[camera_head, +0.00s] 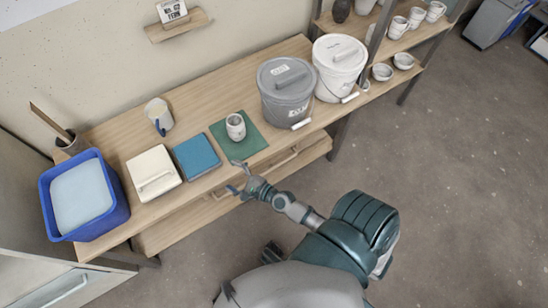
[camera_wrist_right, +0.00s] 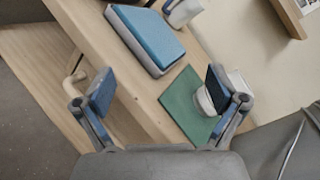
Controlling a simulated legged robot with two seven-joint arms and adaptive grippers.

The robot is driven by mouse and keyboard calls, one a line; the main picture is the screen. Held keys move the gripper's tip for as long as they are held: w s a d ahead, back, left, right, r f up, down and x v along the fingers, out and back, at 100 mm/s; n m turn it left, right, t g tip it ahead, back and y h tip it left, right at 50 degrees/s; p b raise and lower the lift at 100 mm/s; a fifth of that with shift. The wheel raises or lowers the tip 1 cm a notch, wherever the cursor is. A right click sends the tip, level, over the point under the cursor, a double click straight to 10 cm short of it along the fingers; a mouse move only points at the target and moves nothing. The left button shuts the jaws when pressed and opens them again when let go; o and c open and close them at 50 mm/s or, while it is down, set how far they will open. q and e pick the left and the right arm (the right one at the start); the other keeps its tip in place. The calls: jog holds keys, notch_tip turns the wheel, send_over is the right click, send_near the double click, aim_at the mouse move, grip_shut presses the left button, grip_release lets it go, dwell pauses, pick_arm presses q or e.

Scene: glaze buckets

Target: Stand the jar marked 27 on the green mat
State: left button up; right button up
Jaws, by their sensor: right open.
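A small white jar (camera_head: 235,127) stands upright on the green mat (camera_head: 252,143). It has a dark mark on its side that is too small to read. In the right wrist view the jar (camera_wrist_right: 205,102) is partly hidden behind one finger, on the green mat (camera_wrist_right: 182,103). My right gripper (camera_head: 238,178) is open and empty, in front of the mat near the table's front edge, apart from the jar. Its spread fingers also show in the right wrist view (camera_wrist_right: 159,89). My left gripper is not in view.
A grey lidded bucket (camera_head: 285,97) and a white bucket (camera_head: 338,72) stand right of the mat. To the left are a blue box (camera_head: 196,156), a cream box (camera_head: 153,172), a pitcher (camera_head: 158,113) and a blue tub (camera_head: 112,222). A shelf with cups (camera_head: 397,27) stands at the right.

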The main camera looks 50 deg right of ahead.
jog(key=s+a+f+n+g+y, duration=0.2)
jog(key=s+a+f+n+g, duration=0.45)
jog(key=n, duration=0.75)
jog(key=s+d+f+n+g+h, duration=0.1)
jog(key=s+d+n+g+h, duration=0.2)
jog(key=s+n, duration=0.3)
jog(key=s+d+f+n+g+h, duration=0.1)
jog(key=s+d+n+g+h, duration=0.1)
jog(key=s+n, duration=0.4)
jog(key=s+d+g, duration=0.1)
jog(key=s+g, duration=0.1)
jog(key=s, duration=0.2)
jog(key=shift+s+d+f+h, duration=0.3)
jog(key=shift+s+f+h, duration=0.05)
jog(key=shift+f+h, duration=0.05)
